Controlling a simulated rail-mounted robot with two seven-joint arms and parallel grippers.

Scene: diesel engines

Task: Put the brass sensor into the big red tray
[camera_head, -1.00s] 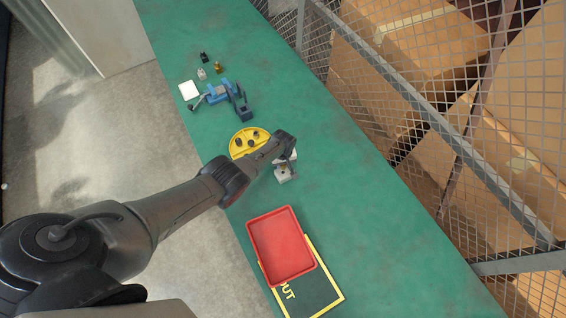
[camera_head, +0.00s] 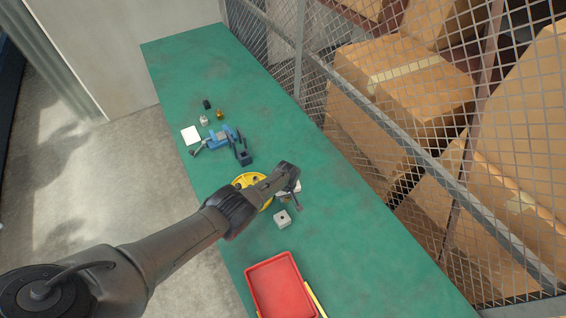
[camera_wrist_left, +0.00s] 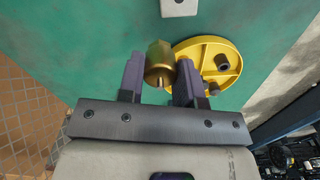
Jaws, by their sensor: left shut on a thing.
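My left gripper (camera_head: 292,198) is above the green table, between the yellow dish and the red tray. In the left wrist view the gripper (camera_wrist_left: 160,68) is shut on the brass sensor (camera_wrist_left: 159,55), a gold cylinder between its two dark fingers. In the head view the sensor is mostly hidden by the gripper. The big red tray (camera_head: 281,288) lies on the table nearer the bottom edge, partly cut off by the frame. My right gripper is not in view.
A yellow round dish (camera_head: 241,181) with dark parts stands partly behind my arm. A pale block (camera_head: 282,218) sits between gripper and tray. Farther off are a blue vise (camera_head: 222,138), a white square (camera_head: 191,135) and another brass-coloured piece (camera_head: 220,115). A mesh fence (camera_head: 400,170) runs along the right.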

